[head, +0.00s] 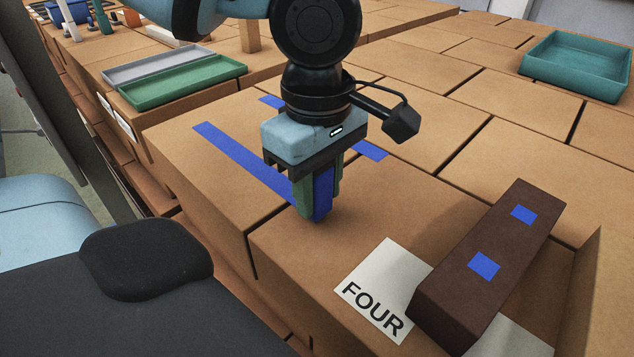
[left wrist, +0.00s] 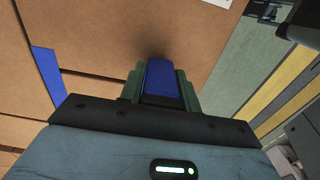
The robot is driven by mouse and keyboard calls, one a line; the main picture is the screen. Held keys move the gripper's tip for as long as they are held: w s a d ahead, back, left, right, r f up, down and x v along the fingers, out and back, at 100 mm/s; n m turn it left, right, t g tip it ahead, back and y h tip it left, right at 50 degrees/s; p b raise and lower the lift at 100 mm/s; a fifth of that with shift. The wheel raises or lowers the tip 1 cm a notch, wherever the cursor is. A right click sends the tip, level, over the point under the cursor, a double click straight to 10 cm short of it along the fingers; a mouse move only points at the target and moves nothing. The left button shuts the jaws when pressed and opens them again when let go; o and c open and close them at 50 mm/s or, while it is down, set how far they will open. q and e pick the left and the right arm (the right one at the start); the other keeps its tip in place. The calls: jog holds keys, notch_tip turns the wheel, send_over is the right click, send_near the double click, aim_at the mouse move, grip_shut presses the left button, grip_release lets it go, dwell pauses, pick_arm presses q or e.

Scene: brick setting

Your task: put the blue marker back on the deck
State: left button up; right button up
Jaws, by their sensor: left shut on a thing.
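My left gripper (head: 318,208) points down over the tan brick deck (head: 300,260), with green fingers shut on the blue marker (head: 324,190). The marker is a blue block held upright between the fingers. It also shows in the left wrist view (left wrist: 160,78), between the green fingers. Its lower end is close to the deck top; I cannot tell whether it touches. Blue strips (head: 240,160) lie flat on the deck behind and left of the gripper. My right gripper is not in view.
A dark brown block (head: 455,300) with two blue squares lies at the right, beside a white card (head: 375,290) reading FOUR. A teal tray (head: 578,66) stands at the back right. Green (head: 180,84) and grey (head: 155,66) trays lie at the back left.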

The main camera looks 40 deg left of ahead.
pick_arm(q)
jog(key=shift+f, duration=0.15)
jog(key=o, duration=0.8)
notch_tip(320, 180, up, 11)
jog(key=shift+f+p, duration=0.1)
jog(key=shift+p, duration=0.6)
jog(key=shift+r, duration=0.75)
jog(key=shift+f, duration=0.1)
